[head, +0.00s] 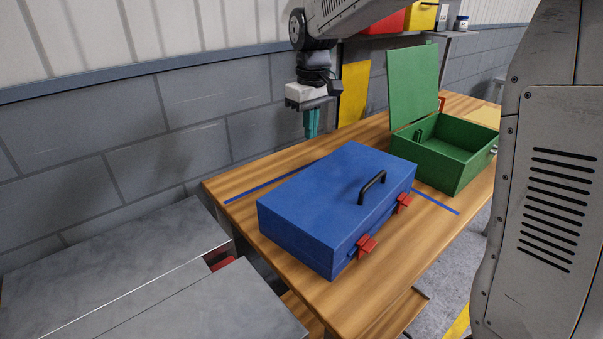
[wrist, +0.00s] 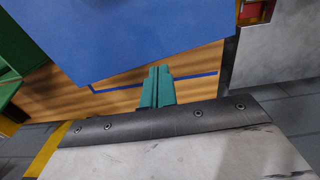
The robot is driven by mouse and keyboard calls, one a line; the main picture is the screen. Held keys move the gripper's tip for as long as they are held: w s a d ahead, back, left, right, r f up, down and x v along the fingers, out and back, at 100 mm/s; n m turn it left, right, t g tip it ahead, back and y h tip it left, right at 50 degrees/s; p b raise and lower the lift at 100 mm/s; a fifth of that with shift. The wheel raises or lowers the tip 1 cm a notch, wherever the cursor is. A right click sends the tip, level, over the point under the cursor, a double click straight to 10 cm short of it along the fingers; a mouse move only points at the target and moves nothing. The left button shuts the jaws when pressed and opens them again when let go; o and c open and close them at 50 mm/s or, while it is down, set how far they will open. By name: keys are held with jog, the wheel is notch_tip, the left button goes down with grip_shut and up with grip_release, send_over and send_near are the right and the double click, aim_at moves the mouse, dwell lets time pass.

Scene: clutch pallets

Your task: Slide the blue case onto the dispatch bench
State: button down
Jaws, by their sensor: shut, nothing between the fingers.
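The blue case (head: 325,195) lies shut and flat on a wooden bench (head: 375,295), its black handle (head: 372,187) on top and two red latches on its near side. It covers part of a blue line (head: 270,182) on the wood. In the wrist view the case (wrist: 150,30) fills the top. My gripper (head: 311,132) points down beyond the case's far side, its teal fingers shut and empty. The fingers (wrist: 157,75) look apart from the case; their height over the wood is hard to tell. No label shows which surface is the dispatch bench.
A grey metal-topped surface (head: 110,255) stands at the left, close to the wooden bench's end, with a red part (head: 221,262) near its edge. An open green box (head: 445,155) stands right of the case. A block wall runs behind. Wood left of the case is clear.

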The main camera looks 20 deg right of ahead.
aim_at(301, 173)
jog(key=w+a+f+n, duration=0.2)
jog(key=w+a+f, duration=0.1)
jog(key=w+f, duration=0.55)
jog(key=f, duration=0.5)
jog(key=w+f, duration=0.1)
jog(key=f, duration=0.1)
jog(key=shift+d+f, duration=0.2)
jog(key=shift+d, duration=0.05)
jog(key=shift+s+d+f, duration=0.15)
jog(key=shift+s+d, duration=0.25)
jog(key=shift+s, duration=0.2)
jog(key=shift+s+d+f, duration=0.15)
jog(key=shift+s+d, duration=0.25)
jog(key=shift+s, duration=0.2)
jog(key=shift+s+d, duration=0.3)
jog(key=shift+s, duration=0.15)
